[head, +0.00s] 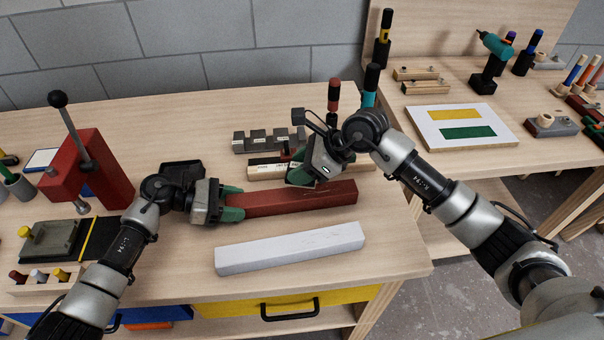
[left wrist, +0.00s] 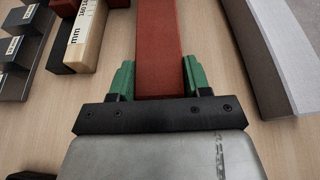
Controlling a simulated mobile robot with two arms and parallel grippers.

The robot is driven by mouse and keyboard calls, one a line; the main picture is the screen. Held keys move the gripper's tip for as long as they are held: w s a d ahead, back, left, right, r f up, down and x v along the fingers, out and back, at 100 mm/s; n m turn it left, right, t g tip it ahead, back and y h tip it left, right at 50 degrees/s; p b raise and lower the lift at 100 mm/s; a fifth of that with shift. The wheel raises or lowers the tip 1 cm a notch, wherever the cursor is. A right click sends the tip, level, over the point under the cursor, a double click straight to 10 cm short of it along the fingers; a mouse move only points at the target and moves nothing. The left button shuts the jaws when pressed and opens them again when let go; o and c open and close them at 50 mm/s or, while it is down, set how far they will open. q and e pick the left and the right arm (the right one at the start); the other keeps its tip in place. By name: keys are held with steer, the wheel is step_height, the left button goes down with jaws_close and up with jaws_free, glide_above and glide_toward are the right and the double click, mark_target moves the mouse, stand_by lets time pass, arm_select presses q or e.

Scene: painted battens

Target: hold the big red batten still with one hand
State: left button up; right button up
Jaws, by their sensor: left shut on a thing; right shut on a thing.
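The big red batten (head: 290,198) lies lengthwise on the workbench. My left gripper (head: 232,205) is shut on its left end; the left wrist view shows green fingers (left wrist: 158,80) on both sides of the red batten (left wrist: 158,45). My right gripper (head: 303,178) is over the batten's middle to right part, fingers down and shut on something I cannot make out. Small pale marks show on the batten beside it. The right fingers hide part of the batten's far edge.
A white batten (head: 290,248) lies in front, apart from the red one. Behind are a pale marked wooden strip (head: 265,168) and a dark stepped block (head: 262,140). A red lever device (head: 95,170) stands left. A second bench (head: 440,95) holds tools.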

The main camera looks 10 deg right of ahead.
steer(key=shift+r, duration=1.85)
steer(key=shift+f, duration=0.1)
steer(key=shift+f, duration=3.95)
steer(key=shift+d, duration=0.8)
steer(key=shift+c, duration=0.4)
steer(key=shift+d+f, duration=0.1)
steer(key=shift+d, duration=3.2)
steer(key=shift+a, duration=4)
steer(key=shift+a+r, duration=0.1)
steer(key=shift+r, duration=4)
